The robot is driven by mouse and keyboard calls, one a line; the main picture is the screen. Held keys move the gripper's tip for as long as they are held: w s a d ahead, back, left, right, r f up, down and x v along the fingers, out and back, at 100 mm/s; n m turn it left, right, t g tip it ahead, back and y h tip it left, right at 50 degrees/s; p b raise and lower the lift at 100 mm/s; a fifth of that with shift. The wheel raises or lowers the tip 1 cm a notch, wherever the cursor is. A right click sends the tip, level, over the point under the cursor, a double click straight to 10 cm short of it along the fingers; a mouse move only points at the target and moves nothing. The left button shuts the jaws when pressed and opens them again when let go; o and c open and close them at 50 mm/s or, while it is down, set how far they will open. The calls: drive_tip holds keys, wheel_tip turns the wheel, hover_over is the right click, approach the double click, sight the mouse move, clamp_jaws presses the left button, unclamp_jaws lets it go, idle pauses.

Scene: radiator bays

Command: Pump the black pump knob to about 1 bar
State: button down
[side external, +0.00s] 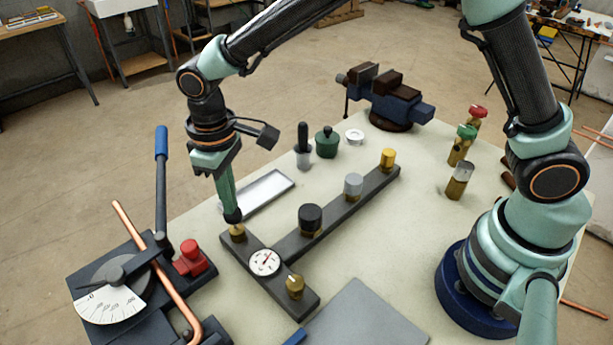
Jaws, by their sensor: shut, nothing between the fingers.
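A wide black knob (311,218) stands upright on a dark grey bar (334,207). It is the plainest black knob in view. A round white gauge (265,262) sits on the dark block joined to this bar. Its needle shows, but the numbers are too small to read. My gripper (232,215) points down, shut and empty. Its dark tip is at the top of a brass fitting (238,232) at the block's far left end, left of the black knob. I cannot tell whether it touches the fitting.
A silver knob (353,187) and a yellow knob (388,159) stand farther along the bar. A brass fitting (295,286) is at the block's near end. A pipe bender (110,285) stands left, a vise (392,100) behind. A white tray (262,191) lies behind my gripper.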

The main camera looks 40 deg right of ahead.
drive_tip(key=shift+f, duration=0.2)
drive_tip(key=shift+f, duration=0.9)
drive_tip(key=shift+r, duration=1.9)
drive_tip(key=w+a+r, duration=0.3)
drive_tip(key=w+r, duration=0.2)
drive_tip(key=w, duration=0.4)
